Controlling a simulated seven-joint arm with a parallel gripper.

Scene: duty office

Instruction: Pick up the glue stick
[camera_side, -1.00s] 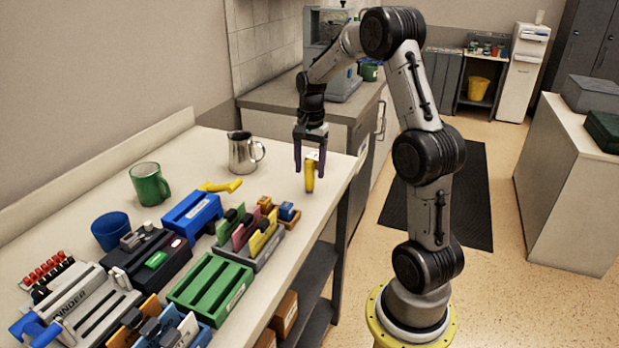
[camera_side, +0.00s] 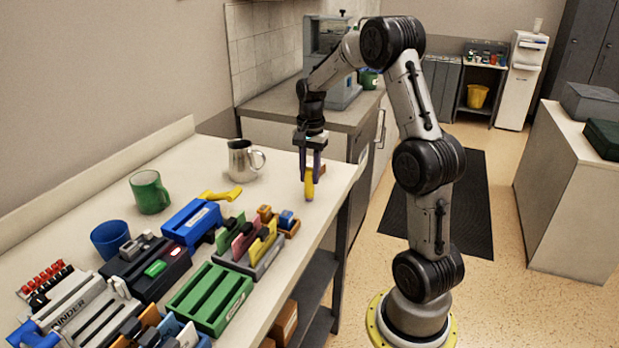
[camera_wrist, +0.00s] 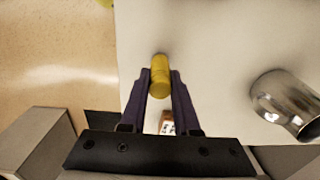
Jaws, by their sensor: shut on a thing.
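The glue stick (camera_side: 309,185) is a yellow upright cylinder near the right edge of the table. My gripper (camera_side: 309,172) points down over it, its dark fingers on either side of its upper part. In the wrist view the glue stick (camera_wrist: 159,78) sits between the two fingertips of my gripper (camera_wrist: 160,82), which are shut on it. Its lower end appears to be at the tabletop; I cannot tell whether it touches. A small pale, marked part (camera_wrist: 167,124) shows between the fingers, nearer the palm.
A metal pitcher (camera_side: 242,160) stands left of my gripper, also in the wrist view (camera_wrist: 285,103). A yellow tool (camera_side: 222,194), a green mug (camera_side: 150,191), a blue cup (camera_side: 109,238) and several organizers, including a green one (camera_side: 209,298), lie further left. The table's right edge is close.

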